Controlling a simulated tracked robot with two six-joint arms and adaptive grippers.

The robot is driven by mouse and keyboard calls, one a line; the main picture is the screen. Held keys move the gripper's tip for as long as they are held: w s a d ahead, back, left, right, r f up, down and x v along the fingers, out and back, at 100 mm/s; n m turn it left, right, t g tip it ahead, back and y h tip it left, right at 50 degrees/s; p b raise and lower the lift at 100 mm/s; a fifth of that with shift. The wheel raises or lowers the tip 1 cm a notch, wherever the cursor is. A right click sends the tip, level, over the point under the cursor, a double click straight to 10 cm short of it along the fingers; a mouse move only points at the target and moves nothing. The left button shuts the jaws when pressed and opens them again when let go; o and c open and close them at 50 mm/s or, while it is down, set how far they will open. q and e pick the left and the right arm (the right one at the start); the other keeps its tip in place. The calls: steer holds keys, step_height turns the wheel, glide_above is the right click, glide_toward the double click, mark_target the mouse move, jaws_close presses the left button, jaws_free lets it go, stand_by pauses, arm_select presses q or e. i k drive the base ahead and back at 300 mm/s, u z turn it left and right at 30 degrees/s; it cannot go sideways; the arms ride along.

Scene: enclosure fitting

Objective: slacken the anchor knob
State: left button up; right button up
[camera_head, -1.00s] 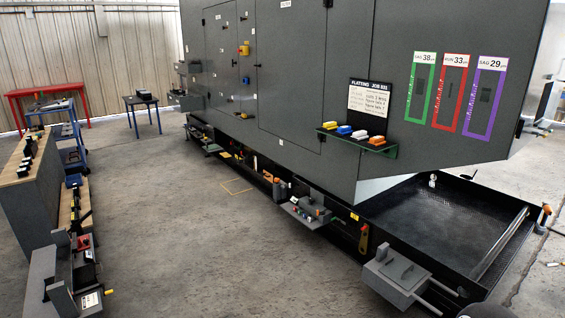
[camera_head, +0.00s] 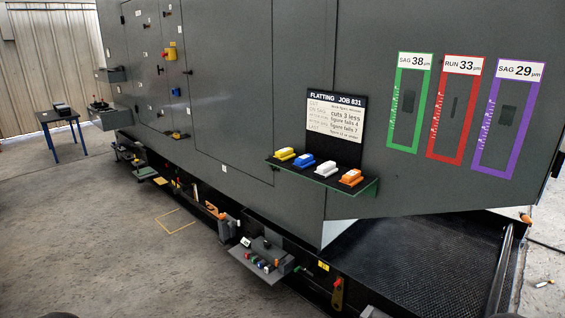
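I cannot tell which part is the anchor knob. A yellow and red handle piece (camera_head: 337,292) hangs low on the machine's base, near the bottom edge. A small orange-topped part (camera_head: 526,218) shows at the far right corner of the black tray. A yellow box with a red knob (camera_head: 170,53) is on the grey machine wall at the upper left. Neither of my grippers can be made out. Only small dark rounded shapes show at the bottom edge, too cut off to identify.
The large grey machine (camera_head: 235,110) fills the middle. A green-edged shelf (camera_head: 322,183) holds yellow, blue, white and orange blocks under a job board (camera_head: 336,125). A small grey ledge (camera_head: 258,262) juts out low. A dark table (camera_head: 58,115) stands left.

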mark_target(267, 244)
steer(key=u, duration=0.2)
steer(key=i, duration=1.75)
steer(key=u, duration=0.45)
steer(key=i, duration=0.65)
steer(key=u, duration=0.15)
